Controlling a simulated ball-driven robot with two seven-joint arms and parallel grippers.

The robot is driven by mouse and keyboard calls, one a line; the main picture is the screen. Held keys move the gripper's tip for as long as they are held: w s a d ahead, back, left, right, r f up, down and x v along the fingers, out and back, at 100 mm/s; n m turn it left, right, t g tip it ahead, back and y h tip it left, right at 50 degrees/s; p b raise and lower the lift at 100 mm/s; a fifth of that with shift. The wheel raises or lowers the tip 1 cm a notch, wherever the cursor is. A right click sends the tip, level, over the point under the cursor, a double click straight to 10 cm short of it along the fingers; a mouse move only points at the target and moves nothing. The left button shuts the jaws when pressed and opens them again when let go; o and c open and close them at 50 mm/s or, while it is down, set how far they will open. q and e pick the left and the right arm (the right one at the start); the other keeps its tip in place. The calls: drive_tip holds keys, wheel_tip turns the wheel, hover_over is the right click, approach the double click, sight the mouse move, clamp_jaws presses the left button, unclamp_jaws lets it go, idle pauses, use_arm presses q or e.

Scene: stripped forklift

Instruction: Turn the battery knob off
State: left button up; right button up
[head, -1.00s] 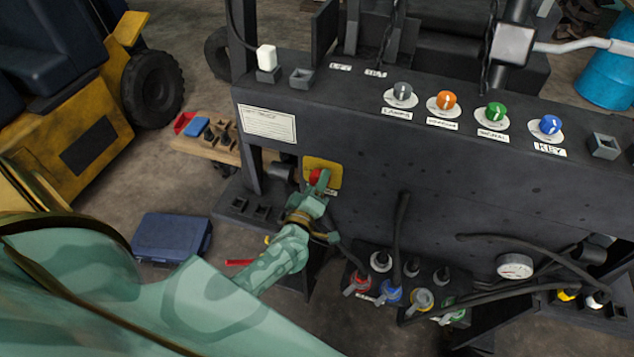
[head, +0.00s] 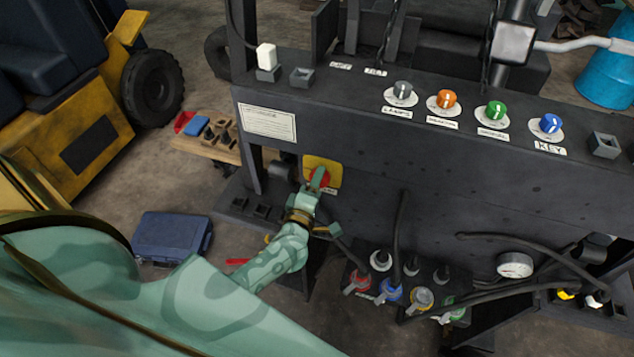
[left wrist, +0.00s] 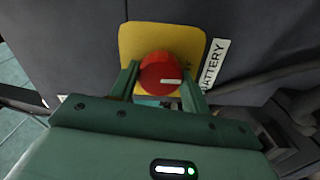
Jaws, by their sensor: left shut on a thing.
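The battery knob is red and round with a small pale mark; it shows in the left wrist view (left wrist: 160,73) on a yellow plate (left wrist: 150,34) beside a label reading BATTERY. In the head view the yellow plate (head: 332,166) is on the front of the dark panel, and the red knob (head: 325,180) is partly hidden by my gripper. My left gripper (head: 317,183) has its fingers on either side of the knob and is shut on it. It also shows in the left wrist view (left wrist: 162,90). My right gripper is not in view.
Grey, orange, green and blue knobs (head: 496,111) line the panel's top. Coloured plugs (head: 390,291) with black cables stand low right of my arm. A blue case (head: 172,237) lies on the floor at left, near a yellow vehicle (head: 75,150).

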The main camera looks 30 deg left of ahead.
use_arm(q)
drive_tip(key=o, duration=1)
drive_tip(key=b+v, duration=0.1)
drive_tip(key=v, duration=1.5)
drive_tip(key=shift+s, duration=0.2)
drive_tip(key=shift+a+f, duration=0.1)
